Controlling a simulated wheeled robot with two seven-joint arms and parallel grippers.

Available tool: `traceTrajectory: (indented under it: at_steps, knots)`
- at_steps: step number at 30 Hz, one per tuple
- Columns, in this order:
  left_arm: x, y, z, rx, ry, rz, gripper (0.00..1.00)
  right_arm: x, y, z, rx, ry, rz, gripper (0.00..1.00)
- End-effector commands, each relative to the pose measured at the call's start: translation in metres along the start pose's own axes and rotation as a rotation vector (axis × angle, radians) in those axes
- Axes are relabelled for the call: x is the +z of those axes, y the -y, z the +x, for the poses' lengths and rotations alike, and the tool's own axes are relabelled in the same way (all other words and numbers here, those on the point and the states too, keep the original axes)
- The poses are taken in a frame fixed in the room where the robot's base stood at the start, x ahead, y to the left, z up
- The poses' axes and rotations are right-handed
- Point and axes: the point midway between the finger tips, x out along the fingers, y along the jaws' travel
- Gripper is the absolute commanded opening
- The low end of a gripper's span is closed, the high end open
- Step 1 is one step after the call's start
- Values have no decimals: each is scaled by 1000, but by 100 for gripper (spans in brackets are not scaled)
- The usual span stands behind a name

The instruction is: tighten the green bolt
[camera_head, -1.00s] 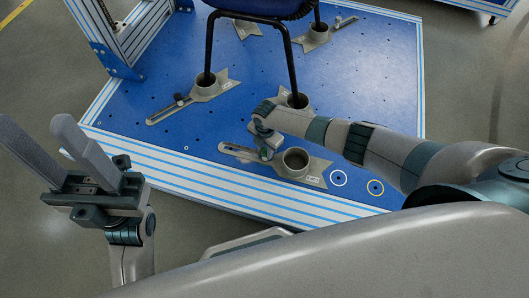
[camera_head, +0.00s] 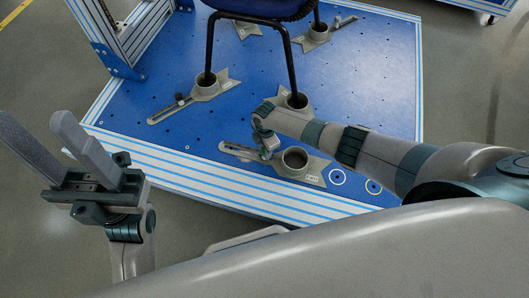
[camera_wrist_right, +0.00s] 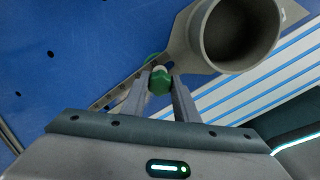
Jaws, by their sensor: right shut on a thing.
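The green bolt (camera_wrist_right: 159,82) shows in the right wrist view between the two fingers of my right gripper (camera_wrist_right: 160,90), which is shut on it. The bolt sits on the slotted arm of a grey clamp fixture (camera_wrist_right: 205,45) with a round cup. In the head view the same fixture (camera_head: 314,170) lies near the platform's front edge, and my right gripper (camera_head: 268,147) is above its slotted arm; the bolt is hidden there by the gripper. My left gripper (camera_head: 75,150) is open and empty at the left, its fingers apart and pointing up.
The blue platform (camera_head: 220,130) has striped edges and several holes. Other grey fixtures (camera_head: 200,90) stand around it, and a chair (camera_head: 250,8) has its legs in their cups.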

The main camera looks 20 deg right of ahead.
Motion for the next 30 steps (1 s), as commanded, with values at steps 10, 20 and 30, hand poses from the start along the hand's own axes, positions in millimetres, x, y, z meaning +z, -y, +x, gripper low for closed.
traceTrajectory:
  at_steps: [10,20,30]
  knots:
    - [-1,0,9,0,0,0,46,1,4,-1,-8,2,147,4]
    - [-2,0,15,0,0,0,46,2,3,2,-6,3,354,4]
    - [-2,0,19,0,0,0,46,1,3,0,-6,2,411,4]
